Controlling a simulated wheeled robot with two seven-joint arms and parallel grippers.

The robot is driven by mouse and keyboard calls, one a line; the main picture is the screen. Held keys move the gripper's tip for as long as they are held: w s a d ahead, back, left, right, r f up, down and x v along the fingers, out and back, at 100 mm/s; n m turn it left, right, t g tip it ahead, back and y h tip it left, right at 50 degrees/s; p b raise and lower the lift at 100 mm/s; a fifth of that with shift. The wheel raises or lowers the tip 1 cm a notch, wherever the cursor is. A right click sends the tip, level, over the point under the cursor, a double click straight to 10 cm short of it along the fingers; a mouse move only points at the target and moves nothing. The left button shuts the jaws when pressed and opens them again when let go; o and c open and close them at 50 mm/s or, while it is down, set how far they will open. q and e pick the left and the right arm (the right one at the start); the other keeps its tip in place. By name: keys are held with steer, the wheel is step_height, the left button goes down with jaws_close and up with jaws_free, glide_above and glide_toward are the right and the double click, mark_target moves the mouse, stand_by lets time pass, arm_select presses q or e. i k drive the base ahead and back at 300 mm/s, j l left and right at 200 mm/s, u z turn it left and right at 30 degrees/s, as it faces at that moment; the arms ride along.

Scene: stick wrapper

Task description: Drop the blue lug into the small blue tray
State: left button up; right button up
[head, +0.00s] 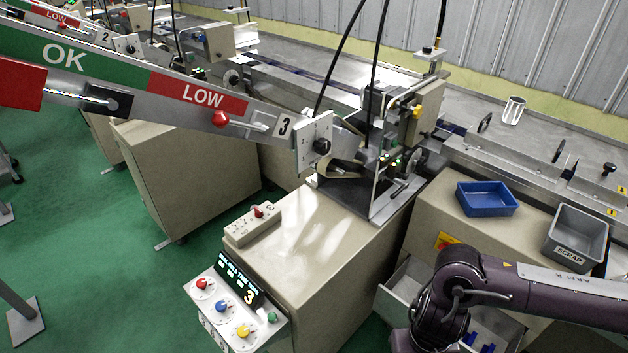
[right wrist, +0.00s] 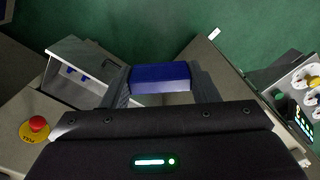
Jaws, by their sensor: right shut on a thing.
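The blue lug (right wrist: 160,77) is a blue block held between the two dark fingers of my right gripper (right wrist: 161,85) in the right wrist view. The lug is above the floor and the edge of the drawer cabinet. In the head view my right arm comes in from the right and bends down at the lower right; its gripper and the lug are hidden there. The small blue tray (head: 489,211) sits empty on the beige cabinet top, behind and above my right arm in the head view. My left gripper is not in view.
An open drawer (head: 397,293) holds several more blue pieces; it also shows in the right wrist view (right wrist: 95,56). A grey SCRAP bin (head: 571,257) stands right of the blue tray. A control panel (head: 238,302) and red stop button (right wrist: 38,123) are nearby.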

mark_target(488, 204)
steer(key=l+u, duration=0.4)
steer(key=l, duration=0.3)
steer(key=k+l+u, duration=0.1)
steer(key=l+u, duration=0.35)
steer(key=l, duration=0.25)
